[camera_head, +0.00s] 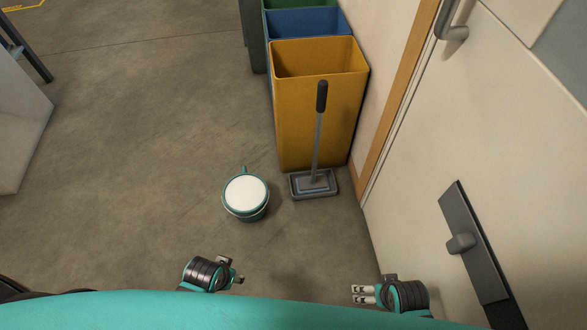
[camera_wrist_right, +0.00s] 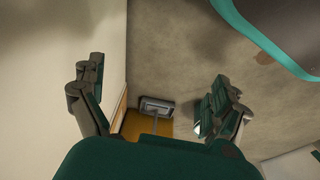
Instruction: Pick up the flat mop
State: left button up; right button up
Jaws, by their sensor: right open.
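The flat mop (camera_head: 318,140) stands upright on the floor in the head view, in front of the yellow bin. It has a black grip at the top, a grey pole and a flat grey rectangular head. The mop also shows in the right wrist view (camera_wrist_right: 155,106), seen between the fingers and some way off. My right gripper (camera_head: 362,294) is open and empty, nearer to me than the mop and a little to its right. My left gripper (camera_head: 238,274) is at the lower left, apart from the mop; its jaws are too small to read.
A white-topped teal bucket (camera_head: 246,196) stands just left of the mop head. The yellow bin (camera_head: 310,125), a blue bin (camera_head: 310,22) and a green bin (camera_head: 253,40) line the right wall. A pale door (camera_head: 440,130) is at right.

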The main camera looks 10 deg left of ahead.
aim_at(313, 185)
jog(key=i+j+z, duration=0.1)
jog(key=i+j, duration=0.85)
jog(key=j+z, duration=0.05)
jog(key=j, duration=0.05)
